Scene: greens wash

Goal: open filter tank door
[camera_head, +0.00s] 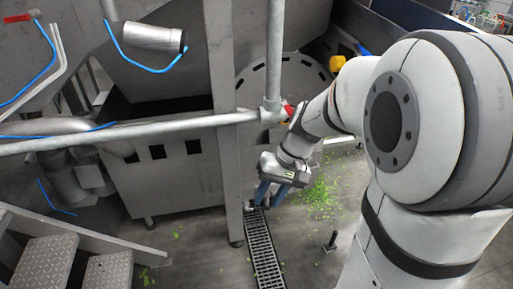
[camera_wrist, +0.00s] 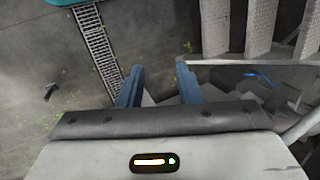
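My gripper (camera_head: 268,195) hangs at the end of my arm, right of a grey steel post and above the floor drain. In the wrist view my gripper (camera_wrist: 159,80) shows two blue fingers spread apart with nothing between them. A grey steel tank (camera_head: 165,185) with dark square openings along its upper part stands left of the post. A round grey panel (camera_head: 285,72) with dark slots is behind the post, partly covered by pipes and my arm. I cannot tell which surface is the filter tank door; no door or handle shows clearly in the wrist view.
A long drain grate (camera_head: 263,250) runs along the floor. Green leaf scraps (camera_head: 320,195) lie right of it. A horizontal pipe (camera_head: 150,130) crosses in front of the tank. Metal steps (camera_head: 45,262) stand lower left.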

